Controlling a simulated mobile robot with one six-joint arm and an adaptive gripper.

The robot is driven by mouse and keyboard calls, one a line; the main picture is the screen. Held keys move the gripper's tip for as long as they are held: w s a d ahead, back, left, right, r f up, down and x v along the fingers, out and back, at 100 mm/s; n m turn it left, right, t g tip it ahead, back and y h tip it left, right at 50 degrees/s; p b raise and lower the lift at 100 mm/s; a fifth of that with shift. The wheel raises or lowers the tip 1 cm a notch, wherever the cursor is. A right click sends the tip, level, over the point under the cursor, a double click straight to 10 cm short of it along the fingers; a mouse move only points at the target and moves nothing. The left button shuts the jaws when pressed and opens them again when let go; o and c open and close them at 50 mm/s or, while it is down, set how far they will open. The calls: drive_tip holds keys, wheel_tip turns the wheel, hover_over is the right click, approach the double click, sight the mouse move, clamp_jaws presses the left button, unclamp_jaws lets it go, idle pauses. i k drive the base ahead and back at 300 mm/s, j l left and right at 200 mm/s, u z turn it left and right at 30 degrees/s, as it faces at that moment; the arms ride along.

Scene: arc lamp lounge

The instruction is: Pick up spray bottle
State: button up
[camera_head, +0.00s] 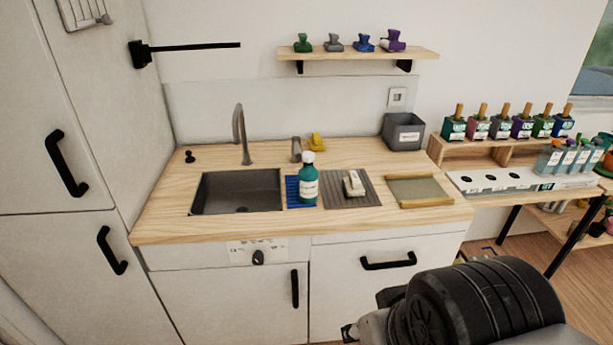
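A teal bottle (308,183) with a white cap and a pale label stands upright on the wooden counter, just right of the sink. It stands on or right at a small blue ribbed mat (293,194). It is the closest match to a spray bottle on the counter, but I cannot make out a trigger on it. Part of my arm shows at the bottom right, low in front of the counter and apart from the bottle. I cannot make out my gripper's fingers in this view.
The sink (208,193) and tap (241,136) are left of the bottle. A dark ribbed mat (364,198) with a pale block (354,184) is to its right. A yellow object (316,142) and a grey bin (403,132) stand behind. A shelf (355,54) hangs above.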

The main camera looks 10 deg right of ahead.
sight(308, 175)
drive_tip(key=i+j+z, duration=0.25)
drive_tip(key=z, duration=0.2)
drive_tip(key=i+j+z, duration=0.2)
drive_tip(key=j+z, duration=0.25)
drive_tip(key=i+j+z, duration=0.2)
drive_tip(key=z, duration=0.25)
drive_tip(key=j+z, duration=0.5)
drive_tip(key=j, duration=0.55)
drive_tip(key=i+j, duration=0.15)
drive_tip(key=j, duration=0.35)
